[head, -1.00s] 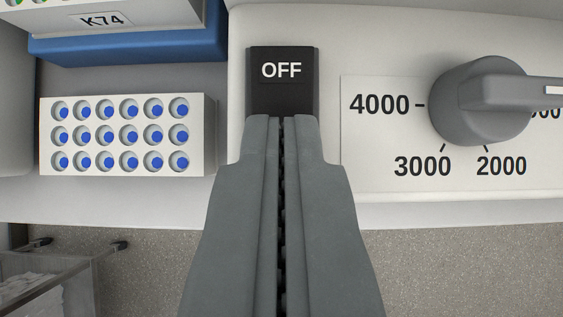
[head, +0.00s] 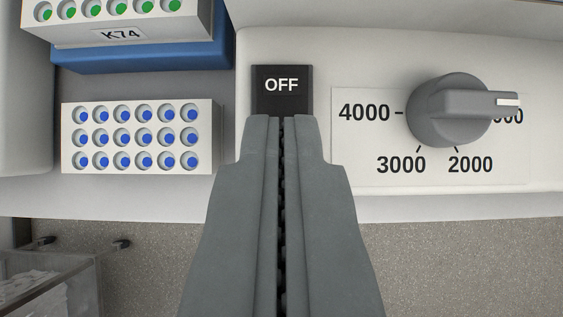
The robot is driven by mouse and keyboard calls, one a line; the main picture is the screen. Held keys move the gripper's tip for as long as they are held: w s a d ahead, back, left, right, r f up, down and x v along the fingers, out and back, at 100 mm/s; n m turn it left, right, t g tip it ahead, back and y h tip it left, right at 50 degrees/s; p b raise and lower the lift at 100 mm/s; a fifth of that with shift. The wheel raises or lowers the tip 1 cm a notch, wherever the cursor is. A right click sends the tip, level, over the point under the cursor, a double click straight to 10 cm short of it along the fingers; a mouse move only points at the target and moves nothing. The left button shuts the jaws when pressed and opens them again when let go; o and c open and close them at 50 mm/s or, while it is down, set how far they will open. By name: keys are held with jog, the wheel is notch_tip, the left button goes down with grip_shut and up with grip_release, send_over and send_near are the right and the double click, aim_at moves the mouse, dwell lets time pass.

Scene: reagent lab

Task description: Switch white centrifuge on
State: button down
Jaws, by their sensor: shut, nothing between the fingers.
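The white centrifuge's front panel (head: 420,55) fills the right half of the head view. On it is a black rocker switch (head: 282,102) whose visible upper part reads OFF. My gripper (head: 282,118) is shut and empty, its fingertips in front of the lower part of the switch and hiding it. I cannot tell whether the tips touch the switch. To the right is a grey speed dial (head: 448,112) on a white scale marked 4000, 3000 and 2000, its pointer turned to the right.
Left of the switch is a white rack of blue-capped tubes (head: 140,168). Behind it is a blue rack (head: 150,58) with a white K74 part and green-capped tubes. A clear bin (head: 60,270) is at bottom left. The speckled grey surface (head: 450,265) in front is clear.

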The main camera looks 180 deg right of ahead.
jog(key=r, duration=0.4)
jog(key=shift+s, duration=0.25)
jog(key=s+r, duration=0.5)
jog(key=s, duration=0.3)
jog(key=shift+r, duration=0.4)
jog(key=s+f+t, duration=0.3)
jog(key=s+t, duration=0.6)
jog(key=s, duration=1.9)
jog(key=shift+a+t, duration=0.25)
jog(key=shift+t, duration=0.15)
